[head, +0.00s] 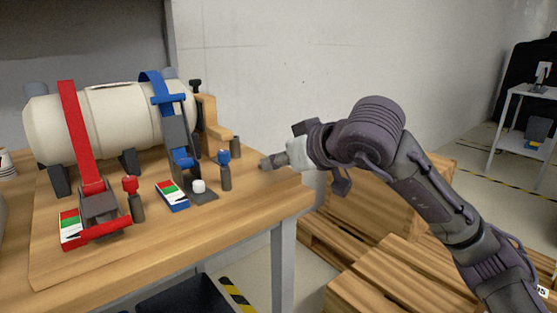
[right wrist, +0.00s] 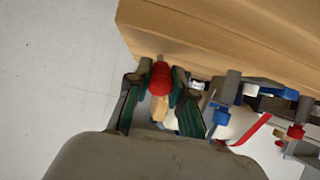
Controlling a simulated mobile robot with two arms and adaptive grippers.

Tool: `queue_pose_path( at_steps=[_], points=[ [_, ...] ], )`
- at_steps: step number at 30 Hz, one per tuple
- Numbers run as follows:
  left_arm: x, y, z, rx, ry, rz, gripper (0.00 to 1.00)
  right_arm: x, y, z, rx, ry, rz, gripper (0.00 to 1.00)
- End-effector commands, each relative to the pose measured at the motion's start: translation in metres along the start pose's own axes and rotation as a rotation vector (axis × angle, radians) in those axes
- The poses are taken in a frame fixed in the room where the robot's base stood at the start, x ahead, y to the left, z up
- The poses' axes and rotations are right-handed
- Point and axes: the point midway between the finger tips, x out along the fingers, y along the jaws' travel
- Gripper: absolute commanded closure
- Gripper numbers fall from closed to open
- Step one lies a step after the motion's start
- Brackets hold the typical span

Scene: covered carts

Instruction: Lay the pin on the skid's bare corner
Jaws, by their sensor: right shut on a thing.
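My right gripper (head: 268,162) is beyond the right end of the bench, its tip close to the bench edge. In the right wrist view its green-padded fingers (right wrist: 160,95) are shut on a pin (right wrist: 160,78) with a red part and a pale tip. The pin's red part does not show in the head view. The wooden skid (head: 140,240) carries a cream tank (head: 125,120) under a red strap (head: 78,135) and a blue strap (head: 165,105). The skid's right side near my gripper looks bare. My left gripper is not in view.
A red-topped peg (head: 133,205) and a blue-topped peg (head: 225,175) stand by the straps. A small grey post (head: 235,147) stands near the back right. Wooden pallets (head: 385,280) lie on the floor below my right arm. A dark bin (head: 185,295) sits under the bench.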

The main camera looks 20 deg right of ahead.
Motion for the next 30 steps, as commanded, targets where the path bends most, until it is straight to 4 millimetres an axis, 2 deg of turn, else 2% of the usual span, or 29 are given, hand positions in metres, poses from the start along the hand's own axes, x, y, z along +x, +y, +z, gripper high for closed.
queue_pose_path(
  at_steps=[6, 7, 12, 23, 26, 30],
  points=[
    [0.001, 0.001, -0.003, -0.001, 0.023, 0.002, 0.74, 0.001, 0.0, 0.001, 0.0, 0.001, 0.0, 1.0],
    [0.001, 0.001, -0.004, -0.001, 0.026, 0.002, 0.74, 0.001, 0.0, 0.001, 0.0, 0.001, 0.0, 0.77],
    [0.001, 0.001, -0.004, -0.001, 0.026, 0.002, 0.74, 0.0, 0.0, 0.001, 0.0, 0.0, 0.0, 0.49],
    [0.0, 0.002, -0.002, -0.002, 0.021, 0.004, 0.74, -0.003, 0.0, 0.001, 0.0, 0.001, 0.001, 0.49],
    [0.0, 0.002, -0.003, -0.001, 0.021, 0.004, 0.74, -0.014, 0.001, 0.0, -0.002, 0.003, 0.002, 0.49],
    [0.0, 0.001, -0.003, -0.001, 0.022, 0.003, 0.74, -0.042, 0.001, 0.0, -0.002, 0.005, 0.004, 0.49]
  ],
)
